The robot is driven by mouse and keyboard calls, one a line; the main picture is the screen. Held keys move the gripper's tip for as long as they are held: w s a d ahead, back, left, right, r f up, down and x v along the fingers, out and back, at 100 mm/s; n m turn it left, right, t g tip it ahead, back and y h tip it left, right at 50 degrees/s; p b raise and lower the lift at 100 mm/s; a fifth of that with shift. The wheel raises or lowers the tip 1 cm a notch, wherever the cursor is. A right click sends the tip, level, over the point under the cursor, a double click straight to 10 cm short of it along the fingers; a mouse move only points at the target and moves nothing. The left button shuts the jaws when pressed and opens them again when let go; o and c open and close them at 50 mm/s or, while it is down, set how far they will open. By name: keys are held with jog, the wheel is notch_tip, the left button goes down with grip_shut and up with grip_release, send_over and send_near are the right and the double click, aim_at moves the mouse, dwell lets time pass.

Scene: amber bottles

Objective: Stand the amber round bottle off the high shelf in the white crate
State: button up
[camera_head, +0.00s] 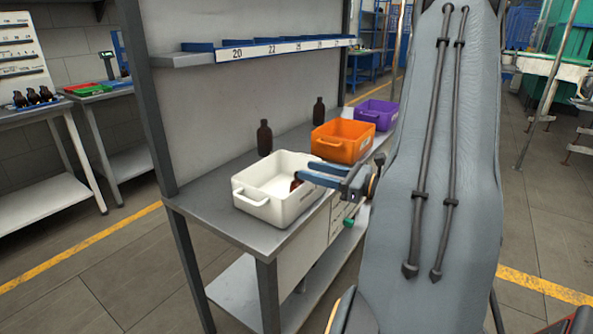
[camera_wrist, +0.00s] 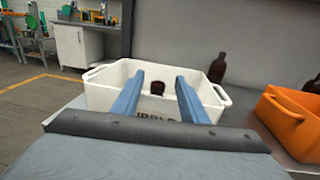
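The white crate (camera_head: 262,207) stands on the grey bench; the wrist view shows it too (camera_wrist: 98,98). A dark amber bottle (camera_head: 296,184) is inside it, partly hidden by the crate wall and my gripper. In the wrist view only a short part of this bottle (camera_wrist: 157,89) shows, between my fingers with gaps on both sides; I cannot tell whether it is fully upright. My gripper (camera_head: 304,177) reaches over the crate's right side. Its blue fingers (camera_wrist: 158,77) are apart and appear clear of the bottle. The high shelf (camera_head: 190,60) carries blue bins with number labels.
Two dark bottles stand behind the crates, one nearer (camera_head: 265,138) and one farther (camera_head: 319,111). An orange crate (camera_head: 334,149) and a purple crate (camera_head: 372,120) stand to the right along the bench. Bare bench (camera_head: 205,197) lies left of the white crate.

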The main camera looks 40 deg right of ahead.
jog(key=v, duration=0.3)
jog(key=shift+s+d, duration=0.1)
jog(key=shift+s, duration=0.1)
dwell(0.5)
